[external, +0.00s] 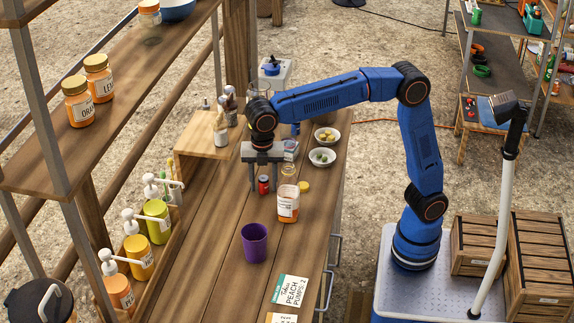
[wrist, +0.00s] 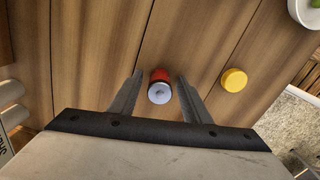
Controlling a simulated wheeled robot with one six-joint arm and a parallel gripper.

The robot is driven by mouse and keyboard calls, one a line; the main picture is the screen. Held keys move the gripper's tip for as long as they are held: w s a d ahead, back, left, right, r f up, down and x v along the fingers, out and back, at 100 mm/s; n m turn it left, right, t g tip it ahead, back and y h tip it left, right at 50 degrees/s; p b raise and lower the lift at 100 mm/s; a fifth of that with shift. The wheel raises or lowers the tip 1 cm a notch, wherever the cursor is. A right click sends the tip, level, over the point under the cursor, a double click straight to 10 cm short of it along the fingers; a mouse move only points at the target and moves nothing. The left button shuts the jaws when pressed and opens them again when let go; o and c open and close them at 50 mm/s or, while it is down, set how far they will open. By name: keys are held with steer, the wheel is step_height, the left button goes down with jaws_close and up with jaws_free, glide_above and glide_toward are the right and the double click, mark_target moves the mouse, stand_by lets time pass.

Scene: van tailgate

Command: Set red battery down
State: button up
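The red battery (external: 263,184) stands upright on the wooden counter (external: 215,245), below my gripper (external: 263,186). In the wrist view the battery (wrist: 160,78) shows its red side and pale grey end. It lies between the two fingers of my gripper (wrist: 159,85), with a gap of bare wood on each side. My gripper is open and points down at the counter, and no finger visibly touches the battery.
A yellow lid (wrist: 234,79) lies right of the gripper. A labelled jar (external: 288,203) and a purple cup (external: 254,242) stand nearer the front. Two white bowls (external: 322,157) sit behind right. A wooden stand (external: 205,140) with bottles is at back left. Bare counter lies to the left.

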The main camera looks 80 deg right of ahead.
mark_target(264, 176)
step_height(264, 176, up, 12)
steer(key=shift+f, duration=0.15)
steer(key=shift+r, duration=0.3)
steer(key=shift+d, duration=0.1)
stand_by(0.3)
steer(key=s+d+f+m+t+y, duration=0.3)
steer(key=s+d+m+t, duration=0.2)
steer(key=s+d+m, duration=1.4)
steer(key=s+d+f+h, duration=0.1)
steer(key=s+d+f, duration=0.6)
steer(key=f, duration=0.3)
steer(key=s+d+f+m+h, duration=0.1)
steer(key=s+d+f+h, duration=0.1)
steer(key=s+d+f, duration=0.5)
step_height(264, 176, down, 4)
steer(key=shift+s+d, duration=0.3)
steer(key=shift+s, duration=0.45)
